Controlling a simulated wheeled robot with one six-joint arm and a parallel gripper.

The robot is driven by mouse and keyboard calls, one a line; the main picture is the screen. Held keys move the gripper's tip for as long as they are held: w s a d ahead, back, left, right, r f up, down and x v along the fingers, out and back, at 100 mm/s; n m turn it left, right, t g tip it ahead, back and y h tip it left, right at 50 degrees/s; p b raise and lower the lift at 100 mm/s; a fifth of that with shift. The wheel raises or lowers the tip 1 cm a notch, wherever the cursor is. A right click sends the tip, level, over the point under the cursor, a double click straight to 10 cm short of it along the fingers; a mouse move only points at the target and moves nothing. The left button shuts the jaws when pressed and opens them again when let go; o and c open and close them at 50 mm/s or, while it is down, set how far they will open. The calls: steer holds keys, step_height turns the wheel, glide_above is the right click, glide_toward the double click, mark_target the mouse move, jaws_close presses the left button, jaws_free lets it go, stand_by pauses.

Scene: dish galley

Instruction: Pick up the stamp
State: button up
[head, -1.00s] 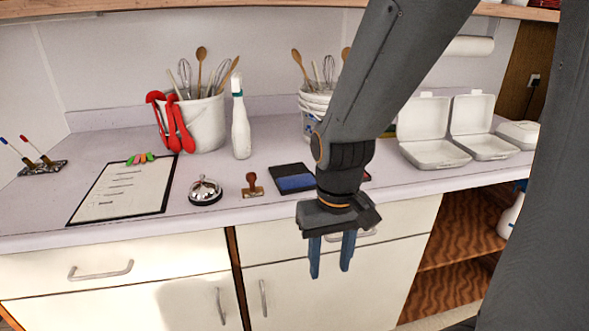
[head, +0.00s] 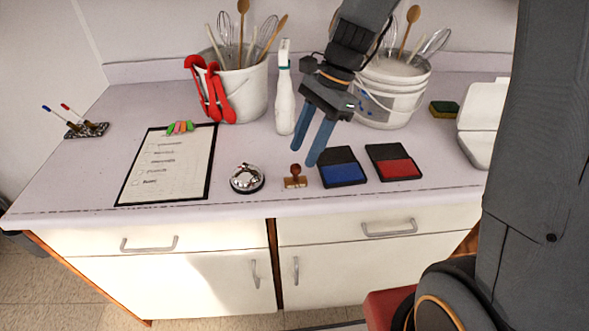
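The stamp (head: 295,181) has a dark reddish-brown knob handle and a flat brown base. It stands upright near the counter's front edge, between the silver bell and the blue ink pad. My gripper (head: 304,158) points down with its two blue fingers apart and nothing between them. In the picture, its fingertips are just above and to the right of the stamp's handle. I cannot tell the exact height of the gap.
A silver bell (head: 247,178) is left of the stamp; a blue ink pad (head: 342,172) and a red ink pad (head: 394,168) are right. A clipboard (head: 174,162) lies further left. A white bottle (head: 285,98) and two utensil buckets (head: 247,92) (head: 388,98) stand behind.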

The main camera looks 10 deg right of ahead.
mark_target(296, 166)
steer(key=shift+p+x, duration=0.9)
steer(key=shift+x, duration=2.15)
steer(key=shift+a, duration=0.1)
jaws_close()
steer(key=shift+r, duration=0.1)
step_height(296, 166, up, 10)
steer(key=shift+f+b, duration=0.1)
steer(key=shift+b, duration=0.75)
